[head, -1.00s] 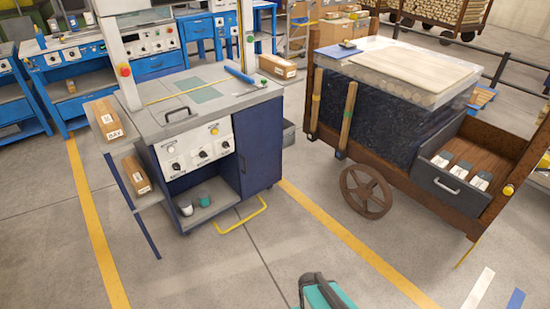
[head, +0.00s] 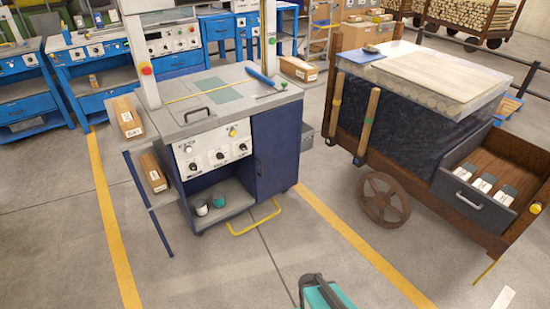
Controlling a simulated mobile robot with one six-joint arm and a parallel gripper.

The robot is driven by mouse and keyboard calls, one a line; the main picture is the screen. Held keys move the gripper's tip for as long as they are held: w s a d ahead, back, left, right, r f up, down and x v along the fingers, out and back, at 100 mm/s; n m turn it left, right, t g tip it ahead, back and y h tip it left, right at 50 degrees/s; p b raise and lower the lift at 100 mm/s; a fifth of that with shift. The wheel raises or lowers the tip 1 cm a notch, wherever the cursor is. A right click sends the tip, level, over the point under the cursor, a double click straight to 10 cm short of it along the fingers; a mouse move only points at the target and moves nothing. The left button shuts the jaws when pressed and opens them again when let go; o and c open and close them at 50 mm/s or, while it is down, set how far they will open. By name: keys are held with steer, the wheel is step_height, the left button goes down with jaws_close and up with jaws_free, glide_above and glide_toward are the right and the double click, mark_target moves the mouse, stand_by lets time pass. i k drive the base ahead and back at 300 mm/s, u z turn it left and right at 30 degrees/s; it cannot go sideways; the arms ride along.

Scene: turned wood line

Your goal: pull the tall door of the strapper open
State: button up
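The strapper (head: 226,123) stands left of centre, a grey-topped machine with a dark blue body and a white panel of knobs. Its tall door (head: 276,150) is the dark blue panel at the front right, beside an open lower bay. The door looks shut. A small dark handle (head: 258,166) shows near its left edge. A teal and black part of mine shows at the bottom edge. I see no gripper fingers, and the floor between that part and the door is visible.
A yellow floor-level bar (head: 254,221) sticks out in front of the strapper. A side shelf with cartons (head: 127,117) is on its left. A wheeled wooden cart (head: 345,140) with an open drawer (head: 473,202) stands to the right.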

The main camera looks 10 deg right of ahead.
mark_target(277, 132)
steer(key=i, duration=0.8)
steer(key=z, duration=0.25)
steer(key=k, duration=0.15)
steer(key=u, duration=2.9)
